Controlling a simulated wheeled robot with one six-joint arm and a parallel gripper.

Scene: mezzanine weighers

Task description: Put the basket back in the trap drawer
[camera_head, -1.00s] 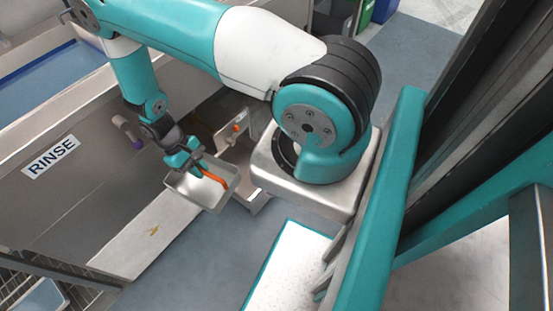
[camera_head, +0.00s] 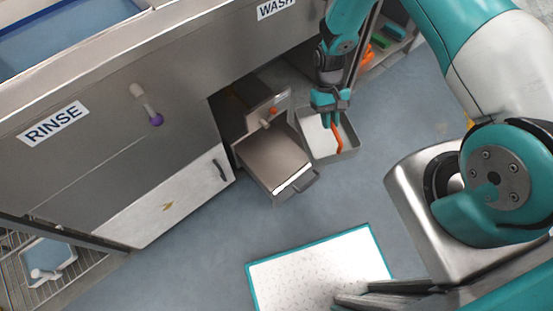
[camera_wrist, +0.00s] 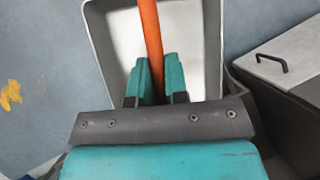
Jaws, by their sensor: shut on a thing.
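The basket (camera_head: 351,149) is a grey metal box with a pale inside and an orange handle (camera_head: 337,136). My gripper (camera_head: 332,112) is shut on the orange handle and holds the basket up, just right of the drawer. In the wrist view the basket (camera_wrist: 213,45) is beyond the jaws (camera_wrist: 160,80), with the orange handle (camera_wrist: 149,25) between them.
An orange-knobbed part (camera_head: 267,123) stands behind the drawer. A cabinet door (camera_head: 165,200) is to its left under the RINSE basin. A purple-tipped lever (camera_head: 146,103) juts from the basin front. A white teal-edged mat (camera_head: 318,272) lies on the floor. Floor in front of the drawer is clear.

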